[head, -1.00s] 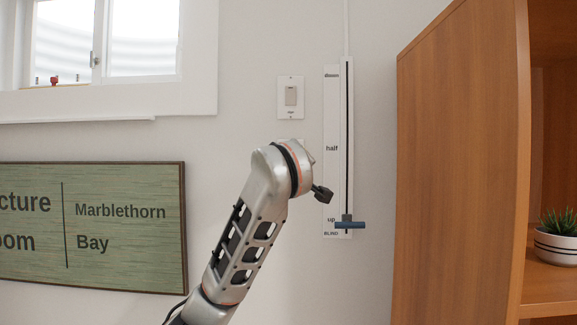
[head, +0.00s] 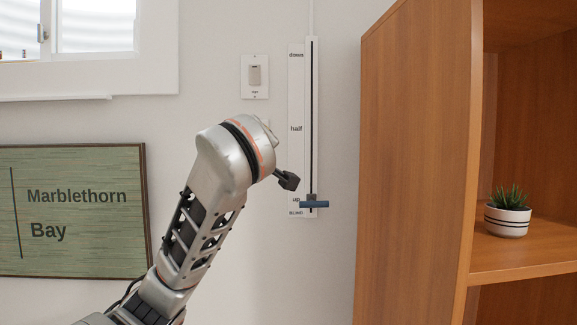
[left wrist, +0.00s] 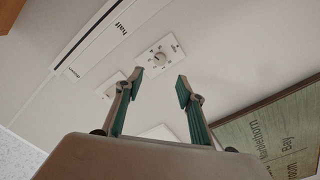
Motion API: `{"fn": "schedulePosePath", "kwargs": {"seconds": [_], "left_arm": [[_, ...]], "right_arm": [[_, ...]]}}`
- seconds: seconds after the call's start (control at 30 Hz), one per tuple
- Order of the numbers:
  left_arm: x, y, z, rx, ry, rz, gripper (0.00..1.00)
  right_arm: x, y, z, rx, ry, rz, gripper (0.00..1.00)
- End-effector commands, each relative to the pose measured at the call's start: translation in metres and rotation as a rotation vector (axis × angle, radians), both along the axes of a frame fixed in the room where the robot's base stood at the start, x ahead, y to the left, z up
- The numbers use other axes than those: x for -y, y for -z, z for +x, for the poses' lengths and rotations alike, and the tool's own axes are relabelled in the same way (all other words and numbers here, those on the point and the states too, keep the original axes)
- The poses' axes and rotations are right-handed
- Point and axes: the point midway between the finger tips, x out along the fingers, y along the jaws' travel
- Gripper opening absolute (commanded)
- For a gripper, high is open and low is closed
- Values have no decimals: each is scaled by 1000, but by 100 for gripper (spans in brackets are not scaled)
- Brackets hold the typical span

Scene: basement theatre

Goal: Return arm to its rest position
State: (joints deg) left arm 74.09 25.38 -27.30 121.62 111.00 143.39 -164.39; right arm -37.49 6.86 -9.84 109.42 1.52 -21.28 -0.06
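My left arm (head: 205,205) rises from the lower left in the head view, its wrist in front of the wall. Its gripper is mostly hidden behind the wrist there; a small dark part sticks out at the wrist's right. In the left wrist view my left gripper (left wrist: 160,86) is open, with two green-padded fingers apart and nothing between them. The blind slider's blue handle (head: 314,204) sits near "up" at the bottom of its track (head: 312,110), apart from the visible arm. My right gripper is in neither view.
A wooden shelf unit (head: 415,170) stands at the right, holding a potted plant (head: 507,215). A light switch (head: 254,76) is left of the slider. A green sign (head: 80,250) and a window (head: 95,25) are at left. A dial plate (left wrist: 158,57) shows in the wrist view.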

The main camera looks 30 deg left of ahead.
Motion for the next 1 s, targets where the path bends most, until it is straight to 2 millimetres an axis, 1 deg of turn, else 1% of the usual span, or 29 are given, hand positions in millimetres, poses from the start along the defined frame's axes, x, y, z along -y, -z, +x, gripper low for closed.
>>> {"fn": "schedulePosePath", "kwargs": {"seconds": [0.17,0.27,0.37,0.4,0.5,0.6,0.63,0.77,0.87,0.97,1.0], "left_arm": [[-1,1,1,2,-5,-1,38],[-11,9,4,27,-49,-12,38],[-31,25,6,94,-147,-24,38],[-41,33,5,134,-198,-24,38],[-64,53,-2,251,-326,4,38],[-75,71,-14,369,-422,70,38],[-76,77,-19,403,-442,97,38],[-67,101,-34,531,-478,247,38],[-46,122,-41,602,-446,385,38],[-15,151,-42,638,-363,530,38],[-1,165,-41,642,-314,587,38]], "right_arm": [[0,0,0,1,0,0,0],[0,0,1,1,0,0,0],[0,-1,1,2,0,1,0],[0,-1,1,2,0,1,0],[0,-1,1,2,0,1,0],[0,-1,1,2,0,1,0],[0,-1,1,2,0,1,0],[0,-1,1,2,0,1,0],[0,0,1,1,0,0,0],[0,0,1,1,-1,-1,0],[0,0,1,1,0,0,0]]}}
